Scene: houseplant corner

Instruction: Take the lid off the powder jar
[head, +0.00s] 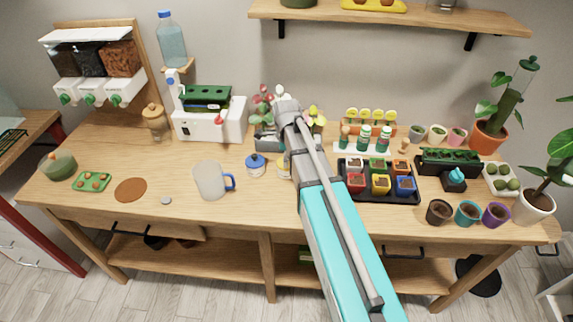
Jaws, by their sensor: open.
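The powder jar seems to be the small white jar (256,170) with a blue lid (256,160) near the middle of the table. The lid sits on the jar, and the jar stands upright. My arm reaches up from the lower right and passes just to the right of the jar. The far end of my arm is above the back of the table. I cannot make out my gripper's fingers, which seem hidden behind my arm.
A glass mug (211,180) with a blue handle stands left of the jar. A white machine (209,118) stands behind it. A pale round thing (284,166) is partly hidden by my arm. A black tray (411,195) of colored pots lies to the right. The table's front middle is clear.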

